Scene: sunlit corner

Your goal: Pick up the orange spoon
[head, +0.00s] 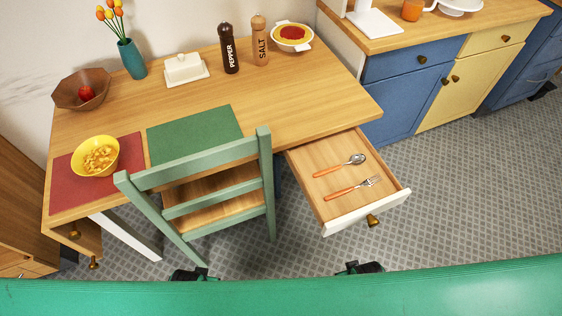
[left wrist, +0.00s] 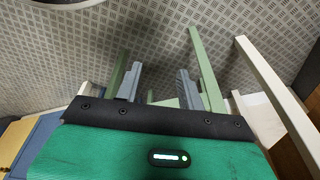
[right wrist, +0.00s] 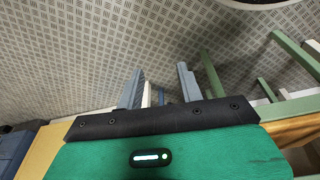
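The orange spoon (head: 331,170) has an orange handle and a metal bowl. It lies in the open drawer (head: 310,192) on the right side of the wooden table, in the head view. My right gripper (head: 360,268) is low in front of the drawer, apart from the spoon; in the right wrist view (right wrist: 160,88) its two fingers are apart with nothing between them. My left gripper (head: 190,275) is near the chair's foot, far from the spoon; in the left wrist view (left wrist: 158,86) its fingers are also apart and empty. The spoon does not show in either wrist view.
A fork (head: 352,189) with an orange handle lies in the drawer, nearer its front. A green chair (head: 205,178) stands left of the drawer, against the table (head: 300,92). Blue and yellow cabinets (head: 405,105) stand behind to the right. Floor right of the drawer is clear.

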